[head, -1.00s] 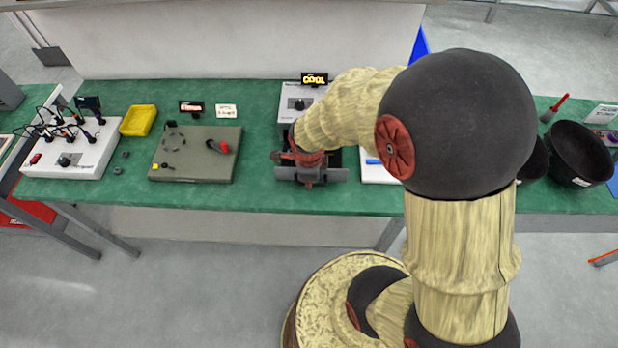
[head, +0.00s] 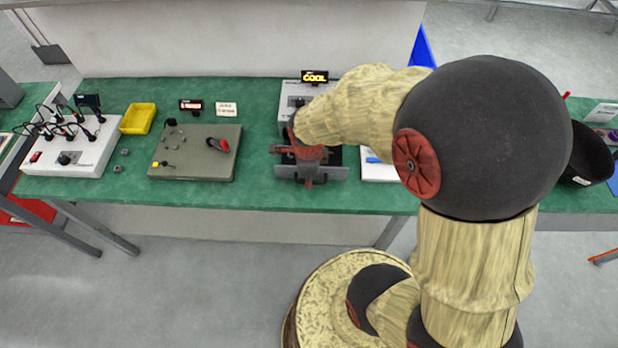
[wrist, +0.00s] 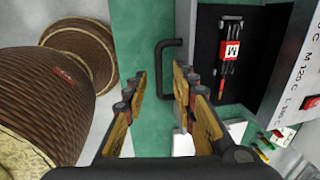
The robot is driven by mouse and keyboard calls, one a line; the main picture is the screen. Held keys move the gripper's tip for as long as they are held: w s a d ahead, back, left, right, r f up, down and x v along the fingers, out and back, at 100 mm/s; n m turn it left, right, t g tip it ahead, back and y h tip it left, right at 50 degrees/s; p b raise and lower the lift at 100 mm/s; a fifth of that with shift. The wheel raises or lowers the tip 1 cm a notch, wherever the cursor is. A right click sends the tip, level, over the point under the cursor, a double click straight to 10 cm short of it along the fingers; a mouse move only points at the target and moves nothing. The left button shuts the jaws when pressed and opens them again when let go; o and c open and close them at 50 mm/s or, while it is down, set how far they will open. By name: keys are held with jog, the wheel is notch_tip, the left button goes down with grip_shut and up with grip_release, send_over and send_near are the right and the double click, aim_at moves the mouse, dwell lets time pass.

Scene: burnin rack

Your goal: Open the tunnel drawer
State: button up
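The tunnel drawer stands out from the grey tunnel box (head: 297,97); its grey front (head: 335,173) faces me in the head view. In the wrist view the drawer front (wrist: 187,30) is a thin grey strip with a black bar handle (wrist: 164,60). Behind it the dark interior shows, with a red-labelled part marked M (wrist: 230,50). My gripper (head: 310,181) is above the drawer front. In the wrist view my gripper (wrist: 160,80) is open, its fingers on either side of the handle, nearer on the right. I cannot tell whether they touch it.
A lit sign reading COOL (head: 314,76) stands behind the box. Left are a grey-green board (head: 195,165), a yellow tray (head: 138,118) and a white wired unit (head: 75,150). A black bowl (head: 592,165) is at right. The green bench (head: 262,150) is clear left of the drawer.

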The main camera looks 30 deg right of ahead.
notch_tip(320, 180, up, 9)
jog(key=s+a, duration=0.1)
jog(key=shift+s+r, duration=0.15)
jog(key=shift+s, duration=0.1)
dwell(0.5)
jog(key=s+a+r+n+t, duration=0.2)
jog(key=r+n, duration=0.5)
jog(key=n, duration=0.5)
jog(key=s+a+r+n+t+y, duration=0.1)
jog(key=s+a+r+n+t, duration=0.1)
jog(key=s+a+r+n, duration=0.2)
jog(key=s+r+n, duration=0.3)
jog(key=r+n, duration=0.1)
jog(key=n, duration=0.4)
jog(key=shift+s+a+r+n, duration=0.15)
jog(key=shift+a+r+n, duration=0.15)
jog(key=shift+a, duration=0.1)
